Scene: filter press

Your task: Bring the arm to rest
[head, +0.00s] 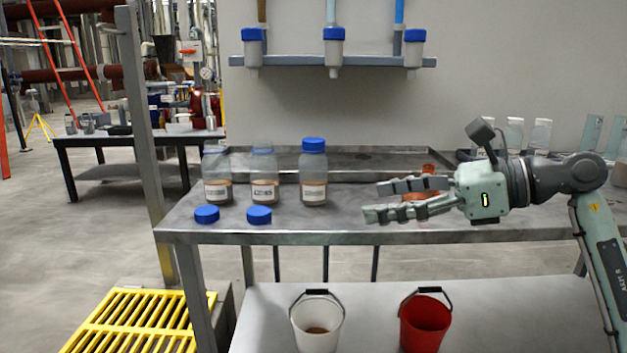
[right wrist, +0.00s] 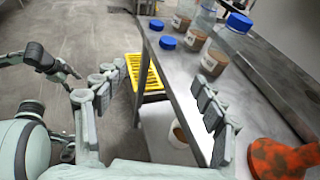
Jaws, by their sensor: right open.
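My right gripper (head: 376,201) is open and empty, held over the front right part of the steel table (head: 300,237) and pointing left. In the right wrist view (right wrist: 155,90) its two fingers are spread wide, with nothing between them. A second dark gripper (right wrist: 58,66), seemingly my left one, shows at the upper left of that view; its jaw state is unclear. The left gripper is not in the head view. An orange-red container (head: 428,170) stands behind my right gripper, partly hidden by it. It also shows at the lower right of the wrist view (right wrist: 280,158).
Three bottles (head: 313,172) stand at the table's left; only the right one clearly wears its blue cap. Two blue caps (head: 259,215) lie near the front edge. A white bucket (head: 317,318) and a red bucket (head: 425,322) stand below. A rack (head: 290,61) hangs on the wall.

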